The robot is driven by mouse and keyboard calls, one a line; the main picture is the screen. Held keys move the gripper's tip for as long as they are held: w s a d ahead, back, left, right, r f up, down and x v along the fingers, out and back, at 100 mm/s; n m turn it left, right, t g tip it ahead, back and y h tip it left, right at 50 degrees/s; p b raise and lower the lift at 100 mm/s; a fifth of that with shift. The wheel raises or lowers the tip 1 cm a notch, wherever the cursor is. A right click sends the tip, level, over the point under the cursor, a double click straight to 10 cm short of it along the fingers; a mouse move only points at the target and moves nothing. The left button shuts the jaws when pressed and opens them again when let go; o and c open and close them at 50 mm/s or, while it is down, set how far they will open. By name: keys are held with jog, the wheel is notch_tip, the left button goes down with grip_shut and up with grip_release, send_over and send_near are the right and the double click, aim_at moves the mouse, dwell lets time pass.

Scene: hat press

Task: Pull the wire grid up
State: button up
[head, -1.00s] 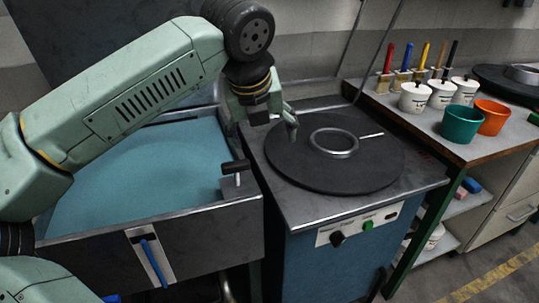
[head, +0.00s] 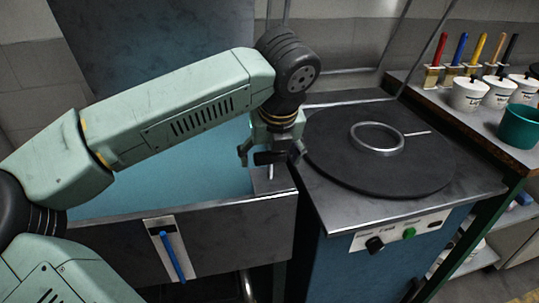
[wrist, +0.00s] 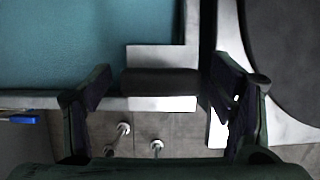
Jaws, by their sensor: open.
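No wire grid can be made out; the blue water-like surface (head: 165,165) in the metal tank (head: 225,225) looks plain. A black crossbar handle (head: 267,158) stands on a pale post at the tank's front right corner. My gripper (head: 270,153) is open directly over this handle, pointing down, with one finger on each side of it. In the wrist view the black handle (wrist: 160,82) lies between the two fingers, close to the right one. Whether the fingers touch it I cannot tell.
A hot plate unit with a round black plate (head: 335,165) and a metal ring (head: 377,138) stands right of the tank. A blue lever (head: 172,257) is on the tank's front. A bench at the right holds brushes, white pots (head: 470,94) and a green cup (head: 520,126).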

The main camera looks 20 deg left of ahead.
jog(key=shift+c, duration=0.2)
jog(key=c, duration=1.7)
jog(key=shift+o, duration=0.2)
jog(key=shift+r, duration=0.1)
